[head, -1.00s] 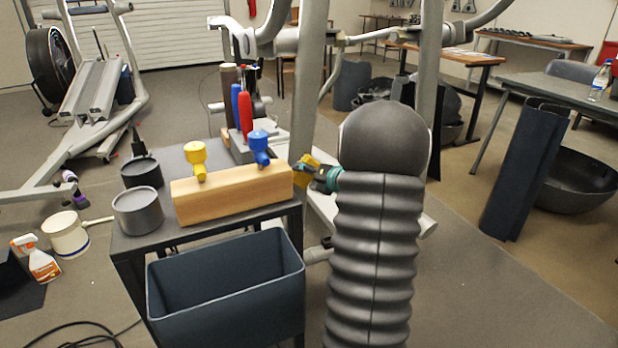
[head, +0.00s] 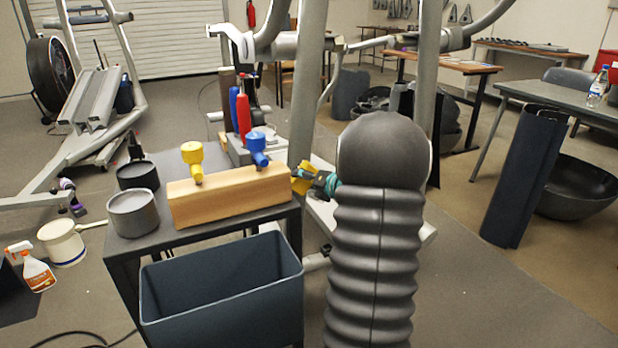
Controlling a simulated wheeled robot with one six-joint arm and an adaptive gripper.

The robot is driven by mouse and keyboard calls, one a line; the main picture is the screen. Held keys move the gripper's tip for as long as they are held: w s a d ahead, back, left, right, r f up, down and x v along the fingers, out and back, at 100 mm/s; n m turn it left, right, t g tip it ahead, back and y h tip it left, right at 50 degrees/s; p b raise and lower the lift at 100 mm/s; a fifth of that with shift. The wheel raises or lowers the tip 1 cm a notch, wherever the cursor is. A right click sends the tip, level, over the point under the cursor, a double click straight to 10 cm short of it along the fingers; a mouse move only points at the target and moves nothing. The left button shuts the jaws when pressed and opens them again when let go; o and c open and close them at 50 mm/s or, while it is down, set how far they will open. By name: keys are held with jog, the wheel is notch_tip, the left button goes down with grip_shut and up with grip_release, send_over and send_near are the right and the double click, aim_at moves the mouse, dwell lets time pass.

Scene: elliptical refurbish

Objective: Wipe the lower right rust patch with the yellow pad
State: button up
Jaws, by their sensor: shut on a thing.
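My gripper (head: 310,181) shows only in small part, left of my dark ribbed arm, which hides much of it. It is shut on a yellow piece, which looks like the yellow pad (head: 299,184). The pad is at the lower part of the grey upright post (head: 306,110) of the elliptical frame, just right of the wooden block. I cannot tell whether it touches the post. No rust patch can be made out; the area behind my arm is hidden.
A dark side table (head: 150,225) holds a wooden block (head: 225,198) with a yellow and a blue tool, and two grey tins (head: 133,212). A blue-grey bin (head: 222,295) stands in front.

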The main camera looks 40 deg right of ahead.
aim_at(303, 202)
jog(key=shift+w+a+f+b, duration=0.1)
jog(key=shift+a+f+b, duration=0.1)
jog(key=shift+f+b, duration=1.45)
jog(key=shift+w+a+f+b, duration=0.15)
jog(key=shift+f+b, duration=0.75)
jog(key=shift+f, duration=1.35)
jog(key=shift+s, duration=0.1)
jog(key=shift+a, duration=0.1)
jog(key=shift+s+a, duration=0.2)
jog(key=shift+s, duration=0.75)
jog(key=shift+s+a, duration=0.25)
jog(key=shift+s, duration=0.75)
jog(key=shift+s+a, duration=0.2)
jog(key=shift+s, duration=0.75)
jog(key=shift+s+a, duration=0.2)
jog(key=shift+s, duration=0.55)
jog(key=shift+s+a, duration=0.15)
jog(key=shift+s, duration=0.55)
jog(key=shift+w+r, duration=0.1)
jog(key=shift+w, duration=0.05)
